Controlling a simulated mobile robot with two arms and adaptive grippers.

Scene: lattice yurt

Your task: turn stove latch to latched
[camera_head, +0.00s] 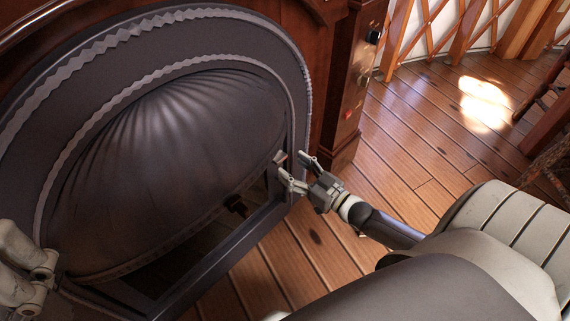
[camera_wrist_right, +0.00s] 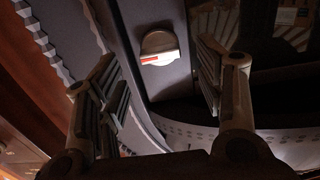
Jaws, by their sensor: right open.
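The stove latch (camera_wrist_right: 158,48) is a small round knob with a pale flat bar, part of it red, on the dark metal frame of the stove. In the wrist view the bar lies nearly level. In the head view the latch (camera_head: 280,158) shows small at the right edge of the dark fluted stove front (camera_head: 175,150). My right gripper (camera_head: 293,168) is open and empty, close to the latch. In the wrist view its fingers (camera_wrist_right: 160,80) stand on either side of the latch, apart from it. My left gripper's fingers do not show.
A pale part of my left arm shows at the left edge.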

